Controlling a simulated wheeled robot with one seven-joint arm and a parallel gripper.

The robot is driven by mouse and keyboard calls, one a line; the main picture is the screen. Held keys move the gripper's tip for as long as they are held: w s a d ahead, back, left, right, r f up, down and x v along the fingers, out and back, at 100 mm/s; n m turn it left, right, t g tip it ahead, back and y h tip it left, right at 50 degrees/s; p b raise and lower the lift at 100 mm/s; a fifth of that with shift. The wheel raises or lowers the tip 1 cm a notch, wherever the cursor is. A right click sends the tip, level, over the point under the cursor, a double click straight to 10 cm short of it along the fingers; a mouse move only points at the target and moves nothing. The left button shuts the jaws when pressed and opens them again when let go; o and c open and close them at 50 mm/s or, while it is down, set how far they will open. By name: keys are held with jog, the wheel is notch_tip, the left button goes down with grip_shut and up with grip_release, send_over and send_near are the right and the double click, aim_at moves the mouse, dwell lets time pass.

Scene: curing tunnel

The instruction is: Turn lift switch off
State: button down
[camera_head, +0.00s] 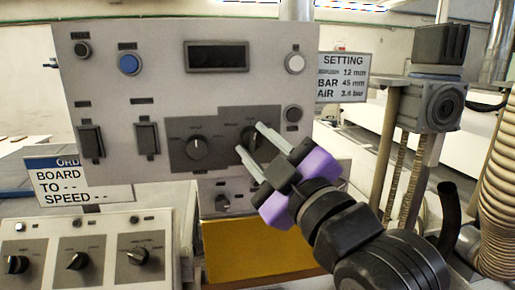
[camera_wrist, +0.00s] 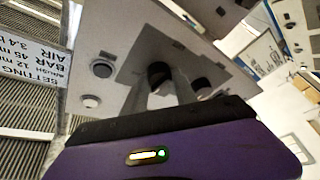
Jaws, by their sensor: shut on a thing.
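The upright grey control panel (camera_head: 120,70) fills the upper left of the head view. A darker plate on it carries two black rotary switches, a left one (camera_head: 196,147) and a right one (camera_head: 256,141). My gripper (camera_head: 249,138), with purple and black jaws and pale fingers, reaches in from the lower right. Its fingers are around the right rotary switch and shut on it. In the wrist view this switch (camera_wrist: 160,74) shows between the fingertips, with the left switch (camera_wrist: 202,86) beside it. The switch labels are too small to read, and its pointer is partly hidden.
The panel also carries a blue button (camera_head: 129,64), a dark display (camera_head: 216,56) and two rocker switches (camera_head: 91,141) (camera_head: 147,138). A lower console with knobs (camera_head: 78,261) stands at the lower left. A settings sign (camera_head: 342,78) and a post-mounted unit (camera_head: 432,103) stand right.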

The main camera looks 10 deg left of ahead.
jog(key=shift+n+g, duration=0.4)
jog(key=shift+n, duration=0.6)
jog(key=c, duration=1)
grip_release()
jog(key=b+v, duration=0.2)
jog(key=v, duration=0.5)
jog(key=shift+s+d+f, duration=0.1)
jog(key=shift+s+d, duration=0.15)
